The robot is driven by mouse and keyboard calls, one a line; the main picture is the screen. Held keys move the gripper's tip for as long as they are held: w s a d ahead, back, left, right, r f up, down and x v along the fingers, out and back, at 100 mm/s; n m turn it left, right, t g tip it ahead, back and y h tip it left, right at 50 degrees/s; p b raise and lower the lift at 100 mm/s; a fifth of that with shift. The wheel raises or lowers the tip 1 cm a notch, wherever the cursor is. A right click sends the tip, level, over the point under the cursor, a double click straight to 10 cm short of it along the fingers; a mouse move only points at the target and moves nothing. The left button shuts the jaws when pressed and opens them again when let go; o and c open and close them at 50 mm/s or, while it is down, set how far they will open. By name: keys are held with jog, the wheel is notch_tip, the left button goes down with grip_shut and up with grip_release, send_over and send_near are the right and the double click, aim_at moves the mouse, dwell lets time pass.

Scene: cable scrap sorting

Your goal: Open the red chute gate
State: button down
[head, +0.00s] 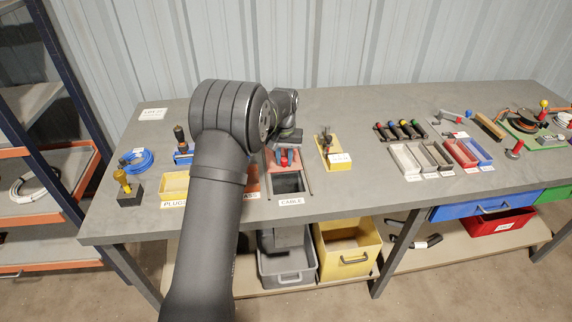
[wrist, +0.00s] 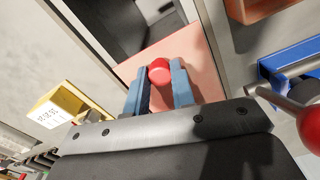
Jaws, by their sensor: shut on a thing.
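The red chute gate (wrist: 204,62) is a flat pale-red plate at the bench chute; it also shows in the head view (head: 271,160). Its red knob (wrist: 159,68) stands up between the two blue fingers of my gripper (wrist: 158,84). My gripper (head: 284,157) is shut on this knob, one finger on each side. Beside the plate, the dark chute opening (head: 289,183) is uncovered, just behind the CABLE label (head: 291,201). My gripper hides part of the plate in the wrist view.
Small coloured bins (head: 461,153) lie further right. In the wrist view, a red ball on a metal lever (wrist: 309,125) is close to my gripper's right.

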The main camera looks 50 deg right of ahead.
jog(key=shift+w+d+r, duration=0.1)
jog(key=shift+d, duration=0.1)
jog(key=c, duration=1.2)
grip_release()
notch_tip(320, 180, up, 17)
jog(key=shift+r, duration=0.2)
jog(key=shift+f, duration=0.1)
notch_tip(320, 180, down, 17)
jog(key=shift+a+f, duration=0.1)
jog(key=shift+f, duration=0.1)
jog(key=shift+r, duration=0.1)
